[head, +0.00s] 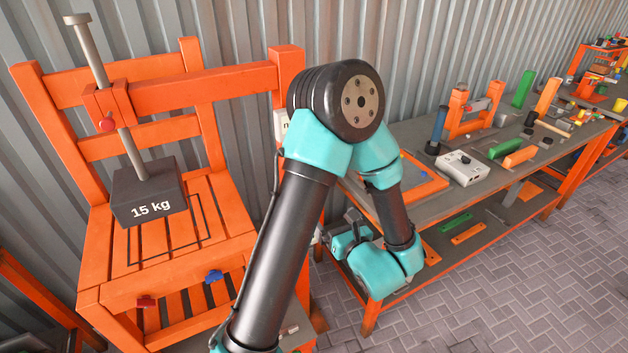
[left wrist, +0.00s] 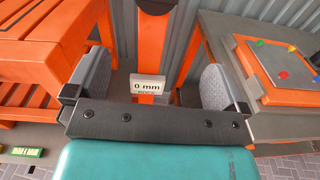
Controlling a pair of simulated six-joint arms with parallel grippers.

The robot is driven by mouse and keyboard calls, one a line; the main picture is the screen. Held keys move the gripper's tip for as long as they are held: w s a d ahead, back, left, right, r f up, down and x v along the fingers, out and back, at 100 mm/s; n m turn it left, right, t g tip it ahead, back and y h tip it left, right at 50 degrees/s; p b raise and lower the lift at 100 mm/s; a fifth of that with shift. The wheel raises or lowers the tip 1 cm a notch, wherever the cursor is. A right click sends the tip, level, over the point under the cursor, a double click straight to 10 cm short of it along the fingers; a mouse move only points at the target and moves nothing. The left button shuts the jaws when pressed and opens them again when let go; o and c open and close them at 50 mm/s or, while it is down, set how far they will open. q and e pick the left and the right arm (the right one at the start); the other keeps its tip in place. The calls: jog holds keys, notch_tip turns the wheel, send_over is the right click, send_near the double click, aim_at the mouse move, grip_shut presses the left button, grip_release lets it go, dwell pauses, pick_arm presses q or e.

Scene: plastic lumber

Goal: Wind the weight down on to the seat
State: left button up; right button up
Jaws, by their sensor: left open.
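The dark weight (head: 150,193), marked 15 kg, hangs at the lower end of a grey rod (head: 90,50) above the orange chair's seat (head: 205,205). A dark square outline shows on the seat around and under it. My right gripper is not in view.
A workbench (head: 440,200) stands to the right with a white box (head: 463,167) and coloured plastic pieces. My left arm stands between chair and bench. Paved floor at lower right is clear.

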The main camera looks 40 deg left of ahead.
pick_arm(q)
jog(key=shift+a+r+n+y, duration=0.3)
jog(key=shift+a+n, duration=0.1)
jog(key=shift+a, duration=0.25)
jog(key=x, duration=1.7)
jog(key=shift+a+f, duration=0.15)
jog(key=shift+a, duration=0.05)
jog(key=c, duration=0.7)
